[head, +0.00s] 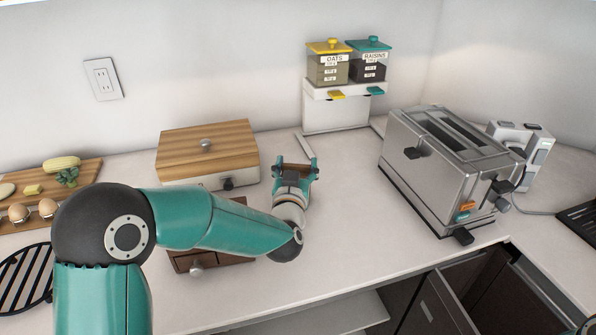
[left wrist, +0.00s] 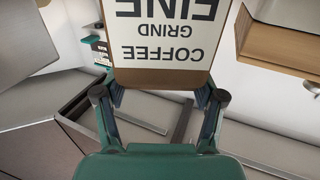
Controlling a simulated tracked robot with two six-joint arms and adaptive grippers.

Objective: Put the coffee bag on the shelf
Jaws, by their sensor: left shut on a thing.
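My left gripper (head: 295,170) is above the counter, in front of the back wall, between the wooden-lidded box and the toaster. In the left wrist view its fingers (left wrist: 160,100) are shut on the coffee bag (left wrist: 160,50), a brown pack with a white label reading "COFFEE GRIND FINE" upside down. In the head view the bag is mostly hidden by the gripper; only a small brown part shows between the fingers. I cannot tell for sure which surface is the shelf; a pale flat panel (head: 335,312) shows below the counter's front edge.
A white stand (head: 337,112) with oats and raisins jars is at the back. A steel toaster (head: 445,170) stands to the right. A wooden-lidded box (head: 208,150) and a brown drawer box (head: 215,260) are to the left. A dark open cabinet (head: 470,300) is below.

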